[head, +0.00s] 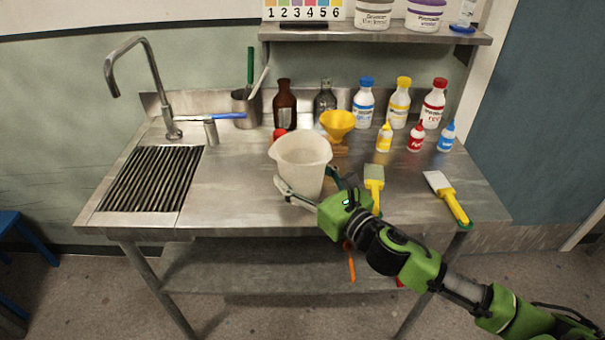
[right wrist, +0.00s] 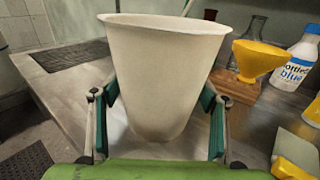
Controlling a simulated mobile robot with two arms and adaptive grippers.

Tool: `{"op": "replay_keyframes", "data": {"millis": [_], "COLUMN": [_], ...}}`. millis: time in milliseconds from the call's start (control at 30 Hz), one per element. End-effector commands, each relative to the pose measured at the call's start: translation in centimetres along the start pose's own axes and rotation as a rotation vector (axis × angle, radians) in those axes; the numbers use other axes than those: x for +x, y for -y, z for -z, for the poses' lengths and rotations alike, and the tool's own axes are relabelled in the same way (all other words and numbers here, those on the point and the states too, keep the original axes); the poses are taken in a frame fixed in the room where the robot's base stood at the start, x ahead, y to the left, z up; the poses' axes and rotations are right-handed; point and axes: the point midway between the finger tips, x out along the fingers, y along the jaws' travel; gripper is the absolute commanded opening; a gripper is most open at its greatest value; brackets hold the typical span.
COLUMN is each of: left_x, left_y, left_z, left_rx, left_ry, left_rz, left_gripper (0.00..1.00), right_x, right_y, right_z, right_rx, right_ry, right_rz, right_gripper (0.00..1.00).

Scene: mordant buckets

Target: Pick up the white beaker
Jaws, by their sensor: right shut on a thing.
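The white beaker (head: 302,160) is upright at the front middle of the steel bench in the head view. It also fills the middle of the right wrist view (right wrist: 162,80). My right gripper (head: 309,190) reaches in from the lower right, its fingers on either side of the beaker. In the right wrist view the green pads of the gripper (right wrist: 163,112) press on the left and right of the beaker's wall. It is shut on the beaker. I cannot tell whether the beaker's base touches the bench. My left gripper is not in view.
A yellow funnel (head: 338,123) on a wooden stand is just behind the beaker. Several bottles (head: 398,103) stand at the back right. A ribbed drain (head: 153,180) and tap (head: 160,90) are left. Bare steel (head: 232,185) lies left of the beaker.

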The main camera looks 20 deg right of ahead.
Motion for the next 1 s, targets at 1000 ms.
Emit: {"op": "replay_keyframes", "data": {"millis": [1000], "left_x": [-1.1], "left_y": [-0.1], "left_z": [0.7], "left_rx": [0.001], "left_ry": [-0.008], "left_rz": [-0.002], "left_gripper": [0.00], "right_x": [-2.1], "right_y": [-1.2], "right_z": [-6.3], "right_rx": [-0.003], "right_ry": [0.005], "right_rz": [-0.002], "right_gripper": [0.25]}}
